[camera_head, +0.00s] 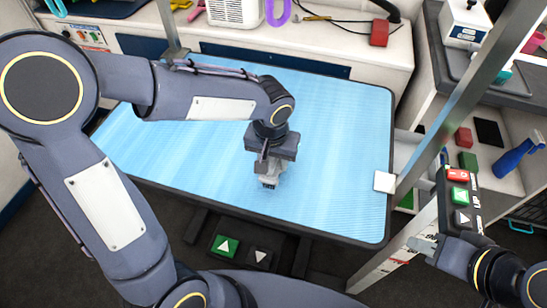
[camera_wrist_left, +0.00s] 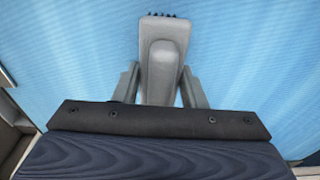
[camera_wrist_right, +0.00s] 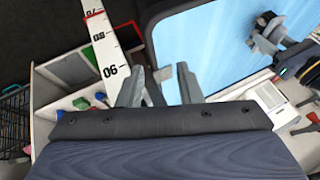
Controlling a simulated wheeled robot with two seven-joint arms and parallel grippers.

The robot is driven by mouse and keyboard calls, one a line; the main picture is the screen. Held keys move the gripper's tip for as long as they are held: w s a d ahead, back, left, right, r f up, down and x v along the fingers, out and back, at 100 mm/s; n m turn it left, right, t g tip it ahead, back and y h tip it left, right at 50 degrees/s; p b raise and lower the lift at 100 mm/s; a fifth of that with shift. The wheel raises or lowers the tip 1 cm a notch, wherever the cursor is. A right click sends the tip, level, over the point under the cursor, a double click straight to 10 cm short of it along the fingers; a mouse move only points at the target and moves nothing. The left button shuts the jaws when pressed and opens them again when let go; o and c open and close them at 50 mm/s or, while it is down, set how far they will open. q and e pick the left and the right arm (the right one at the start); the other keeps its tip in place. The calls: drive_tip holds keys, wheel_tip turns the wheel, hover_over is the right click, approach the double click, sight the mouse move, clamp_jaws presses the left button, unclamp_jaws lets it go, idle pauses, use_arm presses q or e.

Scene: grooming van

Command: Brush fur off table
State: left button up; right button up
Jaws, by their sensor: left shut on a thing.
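The grooming table (camera_head: 340,150) has a blue ribbed top with a dark rim. My left gripper (camera_head: 268,170) is over the middle of the table, pointing down, and is shut on a grey brush (camera_head: 271,181). In the left wrist view the brush (camera_wrist_left: 163,60) sits between the fingers, with dark bristles at its far end. I cannot tell whether the bristles touch the table. No fur can be made out on the visible top; my left arm hides part of it. My right gripper (camera_head: 428,246) is open and empty, off the table's right side; its fingers also show in the right wrist view (camera_wrist_right: 158,80).
A metal post (camera_head: 490,75) and a button box (camera_head: 459,197) stand at the table's right, by my right gripper. A white counter (camera_head: 330,45) runs behind. A blue spray bottle (camera_head: 517,154) is on the right shelf. Pedals (camera_head: 225,246) lie below the front edge.

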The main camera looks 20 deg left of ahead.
use_arm(q)
drive_tip(key=shift+f+b, duration=0.9)
drive_tip(key=shift+f, duration=0.1)
idle(0.3)
drive_tip(key=shift+a+r+p, duration=0.15)
drive_tip(key=shift+a+p, duration=0.2)
drive_tip(key=shift+a, duration=1.65)
drive_tip(key=shift+f, duration=0.25)
drive_tip(key=shift+d+f+b, duration=0.1)
drive_tip(key=shift+d+b, duration=0.45)
drive_tip(key=shift+d, duration=0.75)
drive_tip(key=shift+s+d, duration=0.15)
drive_tip(key=shift+d, duration=0.6)
drive_tip(key=shift+c, duration=0.8)
drive_tip(key=shift+f, duration=0.1)
